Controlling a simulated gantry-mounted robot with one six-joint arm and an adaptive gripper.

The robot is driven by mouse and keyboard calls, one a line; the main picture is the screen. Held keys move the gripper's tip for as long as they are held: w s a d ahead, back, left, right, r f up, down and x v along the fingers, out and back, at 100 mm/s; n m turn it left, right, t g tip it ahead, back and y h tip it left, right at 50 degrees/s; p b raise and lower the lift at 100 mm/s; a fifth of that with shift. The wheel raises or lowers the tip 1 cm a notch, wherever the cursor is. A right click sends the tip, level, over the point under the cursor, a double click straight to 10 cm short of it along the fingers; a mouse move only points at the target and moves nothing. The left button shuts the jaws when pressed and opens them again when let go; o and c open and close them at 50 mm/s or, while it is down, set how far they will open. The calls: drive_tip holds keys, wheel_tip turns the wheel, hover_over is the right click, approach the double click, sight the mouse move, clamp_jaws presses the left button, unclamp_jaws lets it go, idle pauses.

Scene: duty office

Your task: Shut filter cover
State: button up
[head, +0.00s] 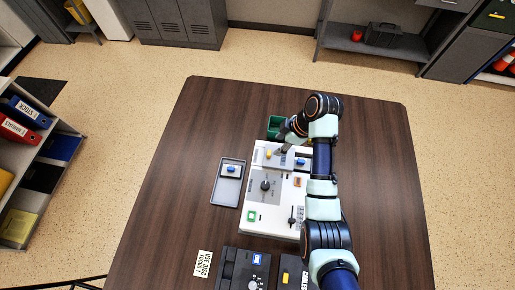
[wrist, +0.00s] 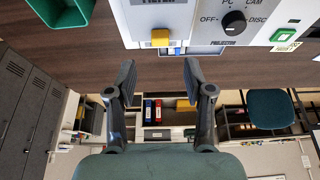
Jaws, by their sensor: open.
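A white projector console (head: 254,212) stands on the brown table. A grey plate with a yellow tab (head: 268,153) lies at its far end; I take this for the filter cover, but no label on it is readable. I cannot tell how far the cover is open. My gripper (wrist: 159,80) is open and empty, its fingers apart below the tab in the picture, not touching it. In the head view my arm hides part of the console's right side.
A dial (head: 265,186) and a green switch (head: 252,216) are on the console. A grey tray (head: 226,198) holding a blue-topped piece lies to its left. A green bin (head: 273,124) is behind. Black devices (head: 230,272) stand in front. The table's left side is clear.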

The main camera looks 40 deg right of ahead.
sight(269, 152)
drive_tip(key=b+x, duration=0.1)
drive_tip(key=x, duration=0.6)
drive_tip(key=shift+a+f, duration=0.1)
drive_tip(key=shift+f, duration=0.3)
clamp_jaws()
